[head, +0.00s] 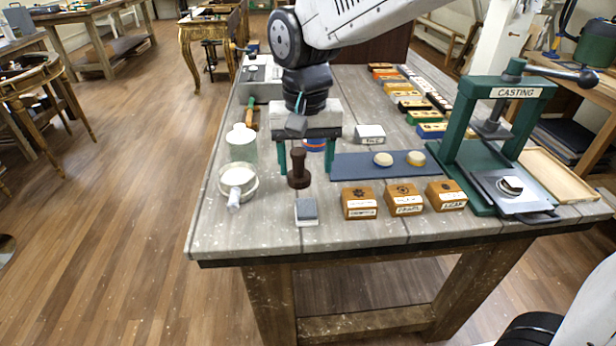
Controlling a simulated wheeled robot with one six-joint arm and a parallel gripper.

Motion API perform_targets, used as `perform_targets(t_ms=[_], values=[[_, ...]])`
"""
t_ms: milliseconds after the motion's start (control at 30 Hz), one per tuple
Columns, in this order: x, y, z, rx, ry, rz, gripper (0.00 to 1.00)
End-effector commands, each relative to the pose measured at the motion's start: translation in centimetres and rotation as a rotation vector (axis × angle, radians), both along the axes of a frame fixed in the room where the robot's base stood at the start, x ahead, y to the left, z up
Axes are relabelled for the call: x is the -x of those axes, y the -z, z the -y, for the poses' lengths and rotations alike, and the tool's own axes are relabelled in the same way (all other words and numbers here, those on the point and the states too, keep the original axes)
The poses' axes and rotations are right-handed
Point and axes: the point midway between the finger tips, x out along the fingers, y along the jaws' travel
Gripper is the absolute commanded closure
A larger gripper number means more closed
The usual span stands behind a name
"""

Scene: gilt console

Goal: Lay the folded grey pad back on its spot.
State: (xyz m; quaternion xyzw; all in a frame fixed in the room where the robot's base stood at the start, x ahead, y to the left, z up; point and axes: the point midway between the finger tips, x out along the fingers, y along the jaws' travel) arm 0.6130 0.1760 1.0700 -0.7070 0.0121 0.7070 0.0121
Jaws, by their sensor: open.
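A small grey block (306,209), which looks like the folded pad, lies near the front edge of the table. It rests on a white piece (307,223) that shows along its front; I cannot tell what that piece is. My gripper (306,168) is open, its two green fingers pointing down behind the block and apart from it. A dark brown stamp with a knob handle (298,172) stands upright at the gripper, appearing between the fingers. I cannot tell whether a finger touches it. My arm hides part of the table behind.
Wooden labelled blocks (359,202) stand right of the grey block. A blue mat (350,166) holds two pale discs. A green press marked CASTING (466,120) stands at right. The front left corner is clear.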

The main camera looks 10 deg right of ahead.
Motion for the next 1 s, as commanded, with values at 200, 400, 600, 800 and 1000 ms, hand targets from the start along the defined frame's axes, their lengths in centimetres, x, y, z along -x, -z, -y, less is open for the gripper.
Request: perform_targets(t_ms=[200,400,600,800,1000], values=[[0.0,-0.6,0.0,0.000,0.000,0.000,0.38],[1.1,-1.8,2.7,-0.006,0.003,0.012,0.38],[6.5,-4.3,11.3,-0.015,-0.001,0.054,0.38],[13.8,-4.4,17.8,-0.008,-0.014,0.092,0.38],[18.3,-3.2,20.4,0.002,-0.026,0.112,0.38]])
